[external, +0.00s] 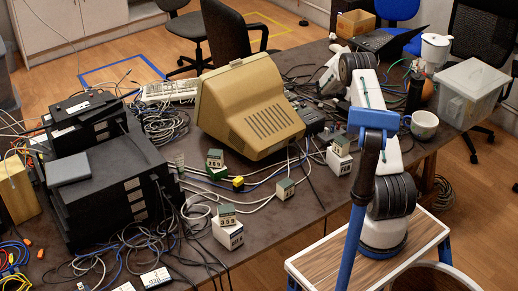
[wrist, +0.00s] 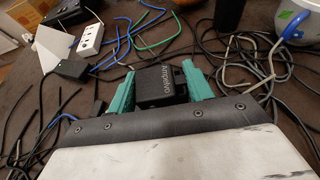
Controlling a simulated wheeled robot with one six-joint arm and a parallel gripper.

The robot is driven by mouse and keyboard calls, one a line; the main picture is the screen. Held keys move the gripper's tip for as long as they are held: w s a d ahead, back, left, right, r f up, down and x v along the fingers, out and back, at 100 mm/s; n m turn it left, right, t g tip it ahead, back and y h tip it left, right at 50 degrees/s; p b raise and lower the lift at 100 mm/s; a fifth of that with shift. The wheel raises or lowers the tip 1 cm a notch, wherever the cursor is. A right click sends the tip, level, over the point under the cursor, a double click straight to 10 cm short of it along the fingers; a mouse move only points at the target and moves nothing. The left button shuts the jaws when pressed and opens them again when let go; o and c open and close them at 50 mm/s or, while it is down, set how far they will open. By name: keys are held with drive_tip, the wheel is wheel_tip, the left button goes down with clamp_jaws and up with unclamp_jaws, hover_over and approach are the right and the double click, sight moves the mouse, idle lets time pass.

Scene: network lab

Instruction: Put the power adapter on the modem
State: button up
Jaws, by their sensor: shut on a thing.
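My gripper (wrist: 160,92) shows in the wrist view with teal fingers on both sides of a black power adapter (wrist: 160,84) with pale lettering. The fingers are shut on it, and a dark cable-strewn tabletop lies beyond. In the external view my arm reaches over the back right of the table; its fingers and the adapter are hard to make out there. I cannot tell for sure which device is the modem. Black boxes (external: 108,190) are stacked at the left of the table, with a small grey box (external: 68,170) on top.
A beige monitor (external: 248,105) stands mid-table. A mug (external: 424,124) and a clear bin (external: 470,92) are at the right; the mug also shows in the wrist view (wrist: 292,22). A white power strip (wrist: 90,36) lies ahead. Loose cables cover much of the table.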

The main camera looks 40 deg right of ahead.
drive_tip(key=shift+f, duration=1.5)
drive_tip(key=shift+f, duration=0.1)
drive_tip(key=shift+f, duration=0.1)
drive_tip(key=o, duration=1.1)
drive_tip(key=shift+c, duration=0.2)
